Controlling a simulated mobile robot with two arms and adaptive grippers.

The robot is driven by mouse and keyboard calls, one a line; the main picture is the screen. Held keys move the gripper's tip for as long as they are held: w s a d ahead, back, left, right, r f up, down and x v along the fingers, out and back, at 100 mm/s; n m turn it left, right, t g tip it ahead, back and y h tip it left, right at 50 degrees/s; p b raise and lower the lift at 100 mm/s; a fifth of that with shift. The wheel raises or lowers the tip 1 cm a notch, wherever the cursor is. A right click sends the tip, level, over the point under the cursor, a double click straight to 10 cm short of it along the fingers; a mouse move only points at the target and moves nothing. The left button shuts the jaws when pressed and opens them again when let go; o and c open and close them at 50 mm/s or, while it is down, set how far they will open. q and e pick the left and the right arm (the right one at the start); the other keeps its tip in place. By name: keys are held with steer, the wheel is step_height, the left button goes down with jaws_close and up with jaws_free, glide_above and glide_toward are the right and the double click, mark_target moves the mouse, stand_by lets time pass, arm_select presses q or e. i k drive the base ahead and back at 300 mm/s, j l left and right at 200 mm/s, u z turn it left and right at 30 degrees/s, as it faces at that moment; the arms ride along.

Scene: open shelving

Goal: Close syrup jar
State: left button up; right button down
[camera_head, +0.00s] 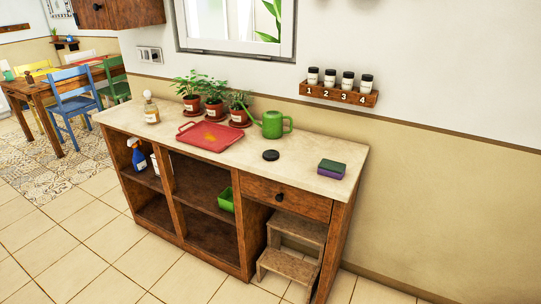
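A glass jar with amber contents and a pale label (151,110) stands upright at the left end of the counter. It has a narrow neck with a pale round top; it may be the syrup jar, but its opening is too small to make out. A flat black round disc, like a lid (271,155), lies on the counter right of the red tray, apart from the jar. Neither of my grippers is in view.
The pale counter (225,162) also holds a red tray (209,136), several potted plants (214,92), a green watering can (273,124) and a sponge (331,168). A wall rack (340,94) holds several black-capped jars. A step stool (290,265) stands below. Floor in front is clear.

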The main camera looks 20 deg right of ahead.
mark_target(151, 113)
steer(key=i+l, duration=0.2)
steer(key=l, duration=0.15)
steer(key=i+l, duration=0.15)
steer(key=l, duration=0.2)
steer(key=i+l+u, duration=0.1)
steer(key=l, duration=0.25)
steer(key=i+l, duration=0.25)
steer(key=l, duration=0.15)
steer(key=i+l, duration=0.15)
steer(key=l, duration=0.2)
steer(key=i+l, duration=0.2)
steer(key=l, duration=0.2)
steer(key=u, duration=0.05)
